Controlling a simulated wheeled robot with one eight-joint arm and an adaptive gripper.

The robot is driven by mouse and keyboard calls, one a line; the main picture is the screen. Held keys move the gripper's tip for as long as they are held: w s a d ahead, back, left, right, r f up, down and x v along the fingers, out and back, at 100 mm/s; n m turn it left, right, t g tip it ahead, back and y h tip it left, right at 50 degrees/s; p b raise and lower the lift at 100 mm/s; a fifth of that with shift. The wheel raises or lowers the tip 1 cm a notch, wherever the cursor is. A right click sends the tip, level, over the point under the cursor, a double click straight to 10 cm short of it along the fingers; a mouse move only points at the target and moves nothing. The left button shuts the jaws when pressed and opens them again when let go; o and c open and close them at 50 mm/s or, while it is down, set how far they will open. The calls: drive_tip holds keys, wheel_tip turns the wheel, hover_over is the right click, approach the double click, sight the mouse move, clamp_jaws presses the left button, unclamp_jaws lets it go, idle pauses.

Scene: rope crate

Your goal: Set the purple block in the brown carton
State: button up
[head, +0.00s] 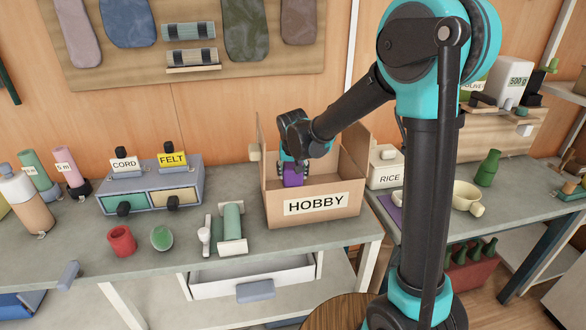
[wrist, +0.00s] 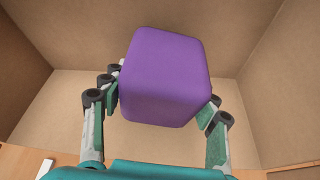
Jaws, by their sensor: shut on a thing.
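The purple block (head: 293,175) is held in my gripper (head: 294,170), over the open brown carton (head: 343,200) labelled HOBBY. In the wrist view the purple block (wrist: 163,77) sits between the two fingers of my gripper (wrist: 162,108), which touch its sides. The brown carton's walls and floor (wrist: 100,125) surround the block in the wrist view. In the head view the block is partly hidden by my gripper. I cannot tell whether the block touches the carton floor.
A blue-grey drawer box (head: 150,190) with CORD and FELT signs stands left. A red cup (head: 121,241), a green rounded thing (head: 161,237) and a green roll (head: 232,222) lie left of the carton. A white RICE container (head: 386,168) stands to its right.

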drive_tip(key=shift+f, duration=0.65)
idle(0.6)
drive_tip(key=o, duration=1.5)
drive_tip(key=v, duration=1.2)
